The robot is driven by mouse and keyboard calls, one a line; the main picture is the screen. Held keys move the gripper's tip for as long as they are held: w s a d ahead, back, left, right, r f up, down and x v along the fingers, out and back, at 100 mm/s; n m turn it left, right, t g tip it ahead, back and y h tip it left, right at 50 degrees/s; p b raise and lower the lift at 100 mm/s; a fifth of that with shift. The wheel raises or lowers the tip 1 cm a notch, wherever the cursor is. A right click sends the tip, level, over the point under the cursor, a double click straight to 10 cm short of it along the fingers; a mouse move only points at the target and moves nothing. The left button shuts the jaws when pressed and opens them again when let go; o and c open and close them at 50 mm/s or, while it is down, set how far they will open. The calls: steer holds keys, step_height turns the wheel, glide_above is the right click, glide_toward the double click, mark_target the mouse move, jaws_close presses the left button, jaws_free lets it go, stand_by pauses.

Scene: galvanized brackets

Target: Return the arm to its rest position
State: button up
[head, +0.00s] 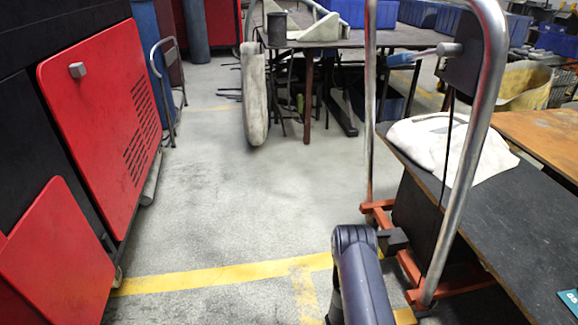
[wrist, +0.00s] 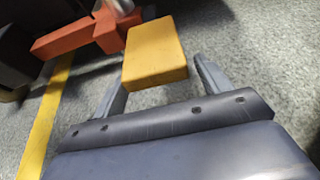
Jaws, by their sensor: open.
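My gripper (wrist: 158,72) shows in the wrist view with its two grey fingers spread apart, so it is open. A yellow block (wrist: 155,50) appears between and beyond the fingertips, close to an orange bar (wrist: 68,40). I cannot tell whether the fingers touch the block. In the head view my dark arm rises at the bottom centre, and the gripper's fingers cannot be made out there.
Close right of my arm stands a metal tube frame (head: 482,150) on an orange base (head: 408,268). A dark table (head: 525,235) holds a white cloth (head: 450,150). Red cabinets (head: 105,115) line the left. Grey floor (head: 235,200) lies clear between.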

steer(key=w+r+p+v, duration=0.1)
steer(key=p+v, duration=0.1)
steer(key=v, duration=0.6)
steer(key=shift+s+b+x, duration=0.2)
steer(key=shift+b+x, duration=0.2)
steer(key=shift+x, duration=0.9)
steer(key=shift+s+b+x, duration=0.15)
steer(key=shift+b+x, duration=0.3)
steer(key=shift+x, duration=0.9)
steer(key=shift+s+b+x, duration=0.2)
steer(key=shift+b+x, duration=0.2)
steer(key=shift+x, duration=0.9)
steer(key=shift+r, duration=0.1)
